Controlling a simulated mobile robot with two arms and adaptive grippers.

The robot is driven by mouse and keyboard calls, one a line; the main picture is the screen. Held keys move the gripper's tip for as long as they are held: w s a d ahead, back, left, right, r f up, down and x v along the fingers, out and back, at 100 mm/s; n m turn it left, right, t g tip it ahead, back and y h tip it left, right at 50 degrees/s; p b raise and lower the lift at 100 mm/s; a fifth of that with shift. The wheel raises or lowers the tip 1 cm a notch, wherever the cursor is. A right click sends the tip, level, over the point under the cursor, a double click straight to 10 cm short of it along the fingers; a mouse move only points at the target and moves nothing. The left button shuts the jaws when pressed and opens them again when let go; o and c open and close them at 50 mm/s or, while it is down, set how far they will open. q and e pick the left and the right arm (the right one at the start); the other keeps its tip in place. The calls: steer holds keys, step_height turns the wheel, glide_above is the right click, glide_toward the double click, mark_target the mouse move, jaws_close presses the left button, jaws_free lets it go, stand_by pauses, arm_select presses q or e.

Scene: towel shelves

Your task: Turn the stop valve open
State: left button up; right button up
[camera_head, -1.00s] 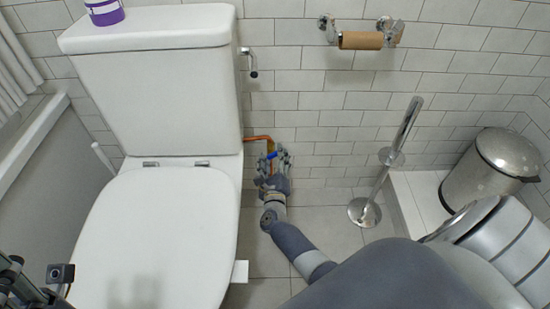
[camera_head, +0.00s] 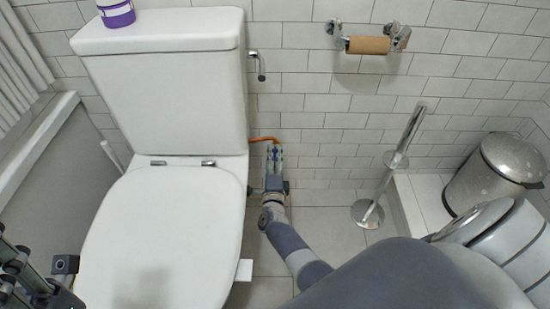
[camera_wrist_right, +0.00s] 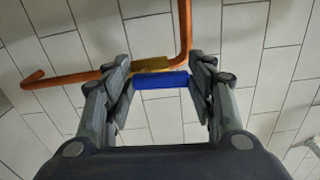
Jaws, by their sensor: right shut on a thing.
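The stop valve has a blue handle (camera_wrist_right: 160,80) and a brass body (camera_wrist_right: 152,64) on a copper pipe (camera_wrist_right: 186,25), seen close in the right wrist view. My right gripper (camera_wrist_right: 161,84) is shut on the blue handle, with one finger at each end of it. In the head view, my right gripper (camera_head: 274,155) reaches down beside the toilet to the orange pipe (camera_head: 262,139) at the wall. It hides the valve there. Part of my left gripper (camera_head: 25,283) shows at the lower left edge. Its fingertips are not clear.
The white toilet (camera_head: 165,235) stands close to the left of my right gripper. A chrome brush stand (camera_head: 385,175) stands to the right. A metal bin (camera_head: 493,172) is farther right. The tiled wall (camera_head: 315,120) is directly behind the valve.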

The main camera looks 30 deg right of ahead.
steer(key=shift+a+f+n, duration=0.1)
steer(key=shift+a+n, duration=0.05)
steer(key=shift+n, duration=0.45)
steer(key=o, duration=1)
steer(key=shift+o, duration=0.2)
